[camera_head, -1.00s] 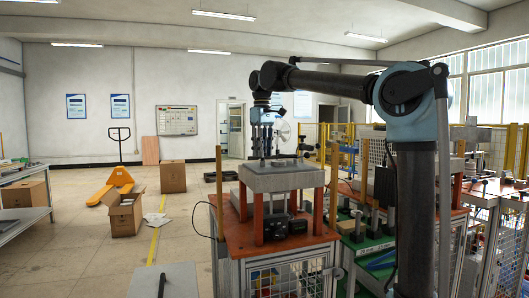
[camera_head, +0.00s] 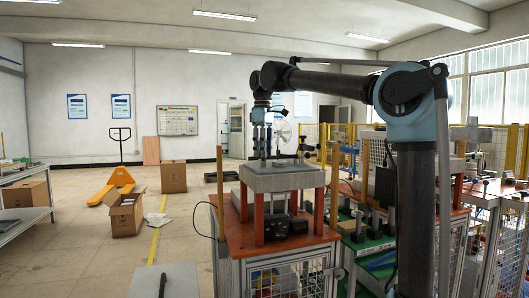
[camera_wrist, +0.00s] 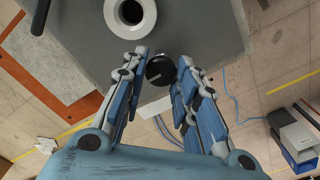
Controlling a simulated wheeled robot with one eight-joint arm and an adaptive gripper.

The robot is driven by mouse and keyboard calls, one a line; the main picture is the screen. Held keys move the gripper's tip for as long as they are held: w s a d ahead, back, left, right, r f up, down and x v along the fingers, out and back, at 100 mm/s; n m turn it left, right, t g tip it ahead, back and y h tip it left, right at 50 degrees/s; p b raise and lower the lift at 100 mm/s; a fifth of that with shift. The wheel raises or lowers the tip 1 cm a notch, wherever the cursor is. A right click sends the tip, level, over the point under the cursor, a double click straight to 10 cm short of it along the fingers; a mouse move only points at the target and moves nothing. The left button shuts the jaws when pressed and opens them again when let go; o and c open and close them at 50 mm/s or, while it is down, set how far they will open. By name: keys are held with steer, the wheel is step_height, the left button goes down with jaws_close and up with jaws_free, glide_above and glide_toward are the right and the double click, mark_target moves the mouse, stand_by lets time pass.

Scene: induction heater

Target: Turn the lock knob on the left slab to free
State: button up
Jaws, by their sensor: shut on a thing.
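The grey slab (camera_head: 283,178) rests on orange-red posts at the front of the bench. In the wrist view the slab (camera_wrist: 215,28) shows a white ring (camera_wrist: 130,14) around a dark hole. The black round lock knob (camera_wrist: 159,71) sits near the slab's edge and has a pale line on its face. My gripper (camera_wrist: 165,62) points down at it, with blue fingers on both sides, shut on the knob. In the head view my gripper (camera_head: 263,155) stands over the slab; the knob cannot be made out there.
Small fittings (camera_head: 304,151) stand on the slab right of my gripper. A wooden upright (camera_head: 333,188) rises close by on the right. More benches and yellow fencing lie farther right. Open floor with cardboard boxes (camera_head: 125,214) is on the left.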

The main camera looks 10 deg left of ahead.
steer(key=shift+w+d, duration=0.2)
steer(key=o, duration=1.1)
steer(key=shift+w, duration=0.1)
steer(key=shift+c, duration=0.2)
steer(key=shift+r, duration=0.5)
step_height(320, 180, up, 11)
